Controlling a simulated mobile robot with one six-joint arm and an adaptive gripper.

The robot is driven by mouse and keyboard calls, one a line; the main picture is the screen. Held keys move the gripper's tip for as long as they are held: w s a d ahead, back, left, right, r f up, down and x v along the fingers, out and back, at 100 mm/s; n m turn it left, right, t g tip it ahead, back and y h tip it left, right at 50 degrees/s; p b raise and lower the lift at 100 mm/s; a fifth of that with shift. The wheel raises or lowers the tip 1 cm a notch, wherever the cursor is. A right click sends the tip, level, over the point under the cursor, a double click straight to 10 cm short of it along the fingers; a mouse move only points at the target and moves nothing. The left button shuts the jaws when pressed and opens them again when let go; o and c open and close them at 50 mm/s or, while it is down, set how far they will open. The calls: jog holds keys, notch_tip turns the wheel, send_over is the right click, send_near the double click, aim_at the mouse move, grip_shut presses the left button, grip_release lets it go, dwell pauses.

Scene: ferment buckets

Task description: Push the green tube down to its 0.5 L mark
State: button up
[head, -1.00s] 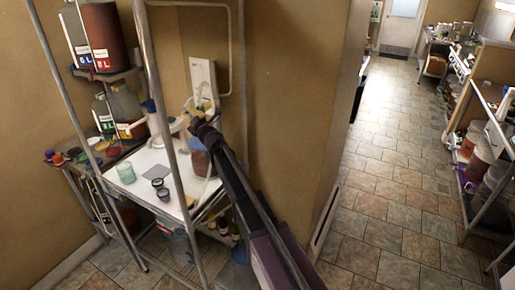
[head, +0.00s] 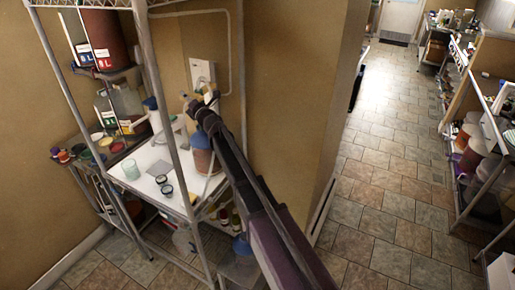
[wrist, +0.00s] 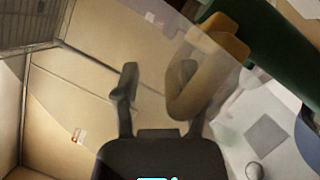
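My gripper (wrist: 158,80) is open in the wrist view, its two dark fingers apart with only the tan background between them. A tan curved, handle-like piece (wrist: 205,85) overlaps the right finger, behind or inside something see-through. A dark green rounded body (wrist: 275,28) fills the top right corner; I cannot tell whether it is the green tube. In the head view my gripper (head: 203,103) is near the wall above a jug with a blue upper part and brownish lower part (head: 201,155). No 0.5 L mark is readable.
A white table (head: 150,155) holds a pale green cup (head: 131,169), dark-lidded jars (head: 161,180) and a grey square (wrist: 266,133). Rack posts (head: 172,110) stand in front. Large bottles (head: 103,40) stand on shelves at left. The tiled floor (head: 385,150) at right is open.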

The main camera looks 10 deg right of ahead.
jog(key=shift+r+p, duration=2.2)
jog(key=shift+r, duration=0.3)
jog(key=b+v, duration=0.3)
jog(key=v, duration=1.1)
jog(key=s+d+f+m+g+h+b, duration=0.1)
jog(key=d+f+m+h+b, duration=0.3)
jog(key=d+f+m, duration=0.5)
jog(key=s+d+f+m+g+h+b, duration=0.2)
jog(key=d+f+m+h+b, duration=0.3)
jog(key=d+f+m+h, duration=0.3)
jog(key=shift+s+d+f+m+g+h+b, duration=0.4)
jog(key=shift+s+f+m, duration=0.35)
jog(key=shift+f, duration=0.65)
jog(key=w+a+r+n+t+y+p, duration=0.2)
jog(key=a+r+n+y+p, duration=0.2)
jog(key=a+r+n, duration=0.5)
jog(key=w+a+r+n+t+y+p, duration=0.1)
jog(key=a+r+n+y+p, duration=0.3)
jog(key=a+r+n+y, duration=0.4)
jog(key=shift+w+a+r+n+t+y, duration=0.4)
jog(key=shift+w+r+n, duration=0.2)
jog(key=shift+r+n, duration=0.25)
